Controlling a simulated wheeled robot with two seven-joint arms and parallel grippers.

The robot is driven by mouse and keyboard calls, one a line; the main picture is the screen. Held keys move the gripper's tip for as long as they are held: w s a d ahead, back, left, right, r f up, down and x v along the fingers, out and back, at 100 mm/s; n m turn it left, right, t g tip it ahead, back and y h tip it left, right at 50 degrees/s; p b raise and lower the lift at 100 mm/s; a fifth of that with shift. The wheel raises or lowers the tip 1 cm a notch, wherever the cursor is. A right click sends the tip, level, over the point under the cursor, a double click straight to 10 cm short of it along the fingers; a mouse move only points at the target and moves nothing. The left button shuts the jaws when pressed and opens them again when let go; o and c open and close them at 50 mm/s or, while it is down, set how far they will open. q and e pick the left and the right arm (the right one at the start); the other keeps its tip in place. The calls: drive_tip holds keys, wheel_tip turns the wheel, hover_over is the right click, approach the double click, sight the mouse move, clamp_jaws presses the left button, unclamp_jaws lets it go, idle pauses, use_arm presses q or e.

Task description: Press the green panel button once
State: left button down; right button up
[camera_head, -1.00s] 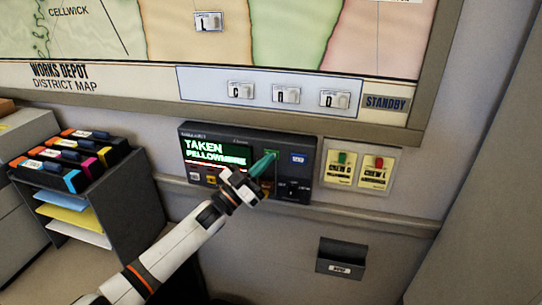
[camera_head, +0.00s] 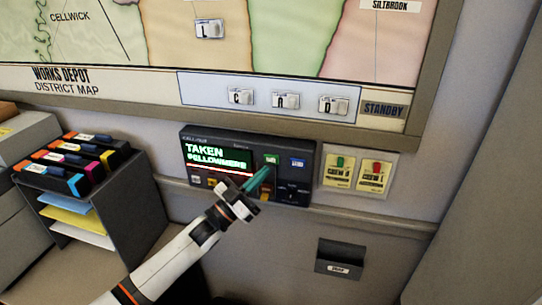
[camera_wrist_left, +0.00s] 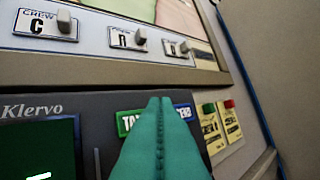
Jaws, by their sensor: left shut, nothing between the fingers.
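The dark control panel (camera_head: 188,140) is on the wall below the map, with a lit screen (camera_head: 215,157) whose top line reads TAKEN. The green panel button (camera_head: 271,159) sits right of the screen, left of a blue button (camera_head: 297,162). My left gripper (camera_head: 264,171) is shut, empty, with teal fingers pointing at the panel; the tips show just below the green button and seem apart from it. In the left wrist view the fingers (camera_wrist_left: 160,103) hide part of the green button (camera_wrist_left: 127,119) and part of the blue button (camera_wrist_left: 186,110). My right gripper is out of view.
Two yellow crew tags, one with a green knob (camera_head: 340,163) and one with a red knob (camera_head: 376,168), are right of the panel. A black file rack (camera_head: 130,195) stands at left. A small dark wall tray (camera_head: 340,257) is below. A STANDBY plate (camera_head: 384,109) is above.

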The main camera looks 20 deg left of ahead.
use_arm(q)
drive_tip(key=s+p, duration=0.1)
drive_tip(key=s, duration=0.1)
drive_tip(key=shift+s, duration=0.3)
idle(0.4)
